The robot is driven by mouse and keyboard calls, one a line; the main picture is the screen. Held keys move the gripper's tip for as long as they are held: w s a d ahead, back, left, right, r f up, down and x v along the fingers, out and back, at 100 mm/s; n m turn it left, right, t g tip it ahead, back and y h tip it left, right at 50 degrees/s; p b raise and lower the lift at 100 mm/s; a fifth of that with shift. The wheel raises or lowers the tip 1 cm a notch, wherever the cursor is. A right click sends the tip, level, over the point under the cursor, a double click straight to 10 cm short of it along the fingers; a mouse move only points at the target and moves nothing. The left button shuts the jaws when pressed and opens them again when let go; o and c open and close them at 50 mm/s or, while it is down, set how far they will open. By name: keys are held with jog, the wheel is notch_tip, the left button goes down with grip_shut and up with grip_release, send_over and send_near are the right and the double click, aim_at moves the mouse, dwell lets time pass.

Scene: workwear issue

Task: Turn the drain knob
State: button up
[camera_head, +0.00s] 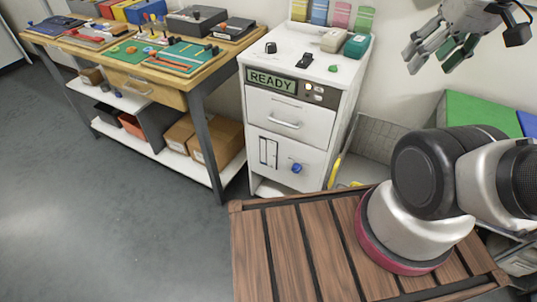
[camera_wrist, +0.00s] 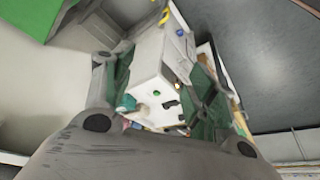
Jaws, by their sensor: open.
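A black knob (camera_head: 270,47) and a black switch (camera_head: 304,60) are on the cabinet's top. My gripper (camera_head: 428,62) is open and empty at the upper right, high and well apart from the cabinet. In the wrist view its fingers (camera_wrist: 155,75) frame the cabinet from afar.
A workbench (camera_head: 190,90) with coloured boards and boxes stands left of the cabinet, cardboard boxes (camera_head: 215,140) beneath. A wire basket (camera_head: 375,140) is right of the cabinet. My arm stands on the slatted wooden deck (camera_head: 300,250). The grey floor (camera_head: 100,220) at left is clear.

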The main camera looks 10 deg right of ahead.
dwell(0.5)
jog(key=w+a+f+n+g+h, duration=0.1)
jog(key=w+a+f+n+g, duration=0.15)
jog(key=f, duration=0.35)
jog(key=w+a+f+n+g+h, duration=0.1)
jog(key=w+a+f+n+g, duration=0.1)
jog(key=w+a+f+g, duration=0.35)
jog(key=n+t+h, duration=0.9)
jog(key=n+t, duration=0.9)
jog(key=n, duration=0.6)
send_near(295, 170)
jog(key=x, duration=1)
jog(key=shift+f, duration=0.1)
